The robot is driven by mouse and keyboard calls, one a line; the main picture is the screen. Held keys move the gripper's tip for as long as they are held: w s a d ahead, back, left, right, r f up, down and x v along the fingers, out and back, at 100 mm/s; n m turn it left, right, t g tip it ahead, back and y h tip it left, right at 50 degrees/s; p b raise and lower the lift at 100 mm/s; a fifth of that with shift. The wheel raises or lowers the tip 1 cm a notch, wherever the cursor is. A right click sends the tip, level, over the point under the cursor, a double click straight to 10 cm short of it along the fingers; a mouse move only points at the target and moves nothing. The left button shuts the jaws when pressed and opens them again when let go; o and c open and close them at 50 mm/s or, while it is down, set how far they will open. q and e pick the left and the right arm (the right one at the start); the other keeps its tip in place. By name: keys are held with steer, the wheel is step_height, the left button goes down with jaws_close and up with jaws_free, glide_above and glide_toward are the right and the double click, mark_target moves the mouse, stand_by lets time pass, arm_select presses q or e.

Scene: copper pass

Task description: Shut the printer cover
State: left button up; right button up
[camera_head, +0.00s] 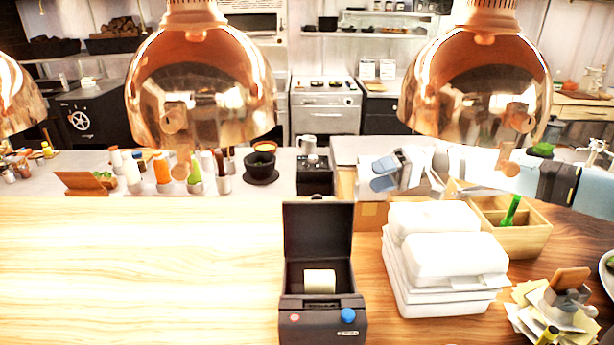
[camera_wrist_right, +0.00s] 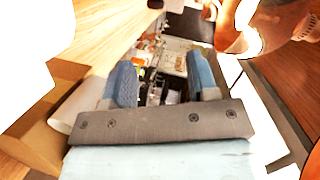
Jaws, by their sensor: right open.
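The black receipt printer (camera_head: 322,310) stands on the wooden counter at the bottom middle of the head view, with a blue button and a paper roll (camera_head: 319,281) inside. Its cover (camera_head: 318,230) is raised upright at the back. My right gripper (camera_head: 383,174) is behind and to the right of the cover, clear of it, with its arm reaching in from the right. In the right wrist view its two blue fingers stand apart with nothing held between them (camera_wrist_right: 164,80). I cannot make out the printer in that view. My left gripper is not in view.
White takeaway boxes (camera_head: 446,262) are stacked right of the printer, with a wooden divided box (camera_head: 530,237) behind. Copper lamps (camera_head: 200,85) (camera_head: 475,85) hang over the counter. The counter (camera_head: 140,270) left of the printer is clear. Bottles and a small black machine (camera_head: 315,177) stand behind.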

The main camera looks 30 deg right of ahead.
mark_target(320, 199)
steer(key=shift+g, duration=0.3)
steer(key=x, duration=0.5)
steer(key=p+x, duration=0.1)
steer(key=x, duration=0.4)
steer(key=p+x, duration=0.1)
steer(key=x, duration=0.4)
steer(key=shift+s+f, duration=0.1)
steer(key=shift+f, duration=0.15)
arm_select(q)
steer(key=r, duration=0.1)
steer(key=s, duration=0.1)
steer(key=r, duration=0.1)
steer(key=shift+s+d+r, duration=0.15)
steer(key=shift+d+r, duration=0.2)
arm_select(e)
jaws_close()
